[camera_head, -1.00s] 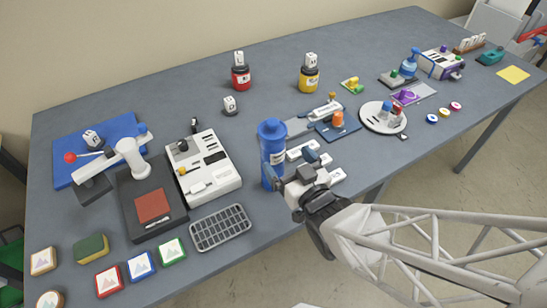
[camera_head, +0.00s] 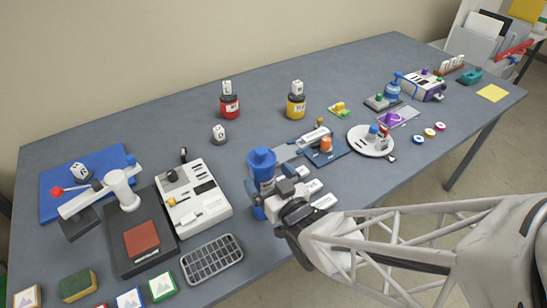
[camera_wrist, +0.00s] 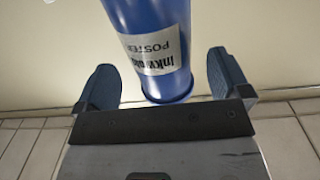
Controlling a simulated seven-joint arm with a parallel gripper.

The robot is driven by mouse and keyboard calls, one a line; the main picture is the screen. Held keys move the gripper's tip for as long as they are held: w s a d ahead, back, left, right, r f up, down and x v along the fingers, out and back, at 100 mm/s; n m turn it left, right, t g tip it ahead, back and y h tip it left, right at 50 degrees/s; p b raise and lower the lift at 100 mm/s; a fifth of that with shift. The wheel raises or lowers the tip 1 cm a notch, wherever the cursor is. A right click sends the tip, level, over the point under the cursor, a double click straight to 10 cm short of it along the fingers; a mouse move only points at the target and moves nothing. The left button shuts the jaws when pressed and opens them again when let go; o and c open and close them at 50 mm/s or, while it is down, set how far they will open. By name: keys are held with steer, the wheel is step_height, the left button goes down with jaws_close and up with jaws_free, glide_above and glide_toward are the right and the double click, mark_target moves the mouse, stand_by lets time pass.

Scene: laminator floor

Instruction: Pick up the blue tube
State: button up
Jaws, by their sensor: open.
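The blue tube (camera_head: 261,163) stands upright near the front edge of the table, with a blue cap and a pale label. My gripper (camera_head: 269,182) is open at its lower part and hides some of the tube's right side. In the wrist view the tube (camera_wrist: 150,18) lies between my two spread fingers (camera_wrist: 164,80), with a gap on each side. Its label (camera_wrist: 158,50) carries dark print reading "POSTER".
A white machine (camera_head: 193,200) and a grey wire rack (camera_head: 211,259) stand left of the tube. A blue tray (camera_head: 331,147) and a white plate (camera_head: 371,140) lie farther right.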

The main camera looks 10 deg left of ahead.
mark_target(268, 169)
steer(key=shift+x, duration=1.65)
steer(key=c, duration=1.6)
steer(key=shift+r, duration=0.15)
steer(key=shift+r, duration=1.55)
steer(key=shift+s+d+r, duration=0.15)
steer(key=shift+s+d, duration=0.05)
steer(key=shift+s, duration=0.1)
steer(key=v, duration=0.5)
steer(key=s+a+r+v, duration=0.1)
steer(key=v, duration=0.9)
steer(key=shift+s+a+r, duration=0.2)
steer(key=shift+s, duration=0.1)
